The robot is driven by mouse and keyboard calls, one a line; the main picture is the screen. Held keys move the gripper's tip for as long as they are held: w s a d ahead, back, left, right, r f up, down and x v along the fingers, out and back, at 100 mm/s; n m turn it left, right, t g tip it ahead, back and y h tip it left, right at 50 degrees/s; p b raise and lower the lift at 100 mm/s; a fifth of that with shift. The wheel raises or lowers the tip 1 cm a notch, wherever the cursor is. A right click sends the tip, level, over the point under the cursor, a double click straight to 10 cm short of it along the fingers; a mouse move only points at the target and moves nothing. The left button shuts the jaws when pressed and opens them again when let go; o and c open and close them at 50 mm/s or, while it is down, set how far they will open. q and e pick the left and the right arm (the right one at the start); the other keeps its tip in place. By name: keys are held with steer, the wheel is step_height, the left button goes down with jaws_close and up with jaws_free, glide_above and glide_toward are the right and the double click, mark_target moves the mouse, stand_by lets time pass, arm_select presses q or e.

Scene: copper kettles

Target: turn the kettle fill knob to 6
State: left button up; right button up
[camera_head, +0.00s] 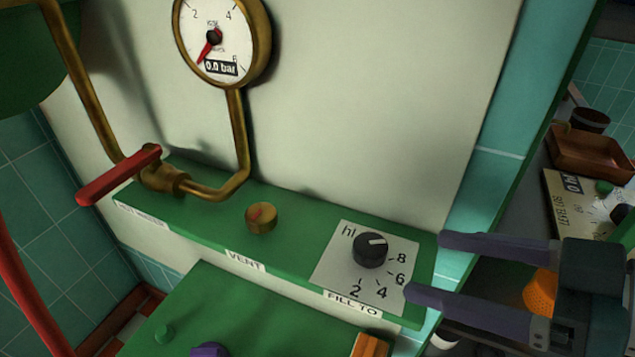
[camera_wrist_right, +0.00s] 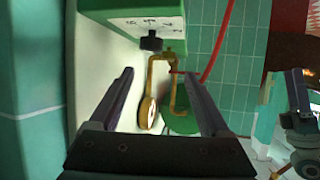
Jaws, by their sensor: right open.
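The black fill knob (camera_head: 370,250) sits on a white dial plate (camera_head: 330,262) marked hI, 8, 6, 4 and 2, above a "FILL TO" label. Its white pointer line aims right, slightly above the 8, not at the 6. My right gripper (camera_head: 428,266) is open and empty just right of the plate, its fingers apart from the knob. In the right wrist view the knob (camera_wrist_right: 151,41) shows beyond and between the open fingers (camera_wrist_right: 158,72). A dark jointed part at the right of that view seems to be my left arm; its jaws are unclear.
A brass vent knob (camera_head: 261,218) and a red lever valve (camera_head: 120,175) share the green ledge (camera_head: 210,215). A pressure gauge (camera_head: 214,38) above reads 0.0 bar. A lower green panel (camera_head: 235,310) lies in front. An orange object (camera_head: 540,293) is partly behind my right gripper.

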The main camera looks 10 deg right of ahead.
mark_target(373, 244)
arm_select(q)
step_height(373, 244, down, 3)
steer(key=shift+a+f+b, duration=0.15)
steer(key=shift+f+b, duration=0.05)
steer(key=shift+b, duration=0.85)
arm_select(e)
steer(key=x, duration=0.3)
steer(key=d+x, duration=0.1)
steer(key=x, duration=0.3)
steer(key=w+x, duration=0.1)
steer(key=x, duration=0.2)
steer(key=shift+d+f, duration=0.1)
steer(key=shift+f, duration=0.3)
arm_select(q)
steer(key=shift+s, duration=0.1)
arm_select(e)
steer(key=shift+c, duration=0.3)
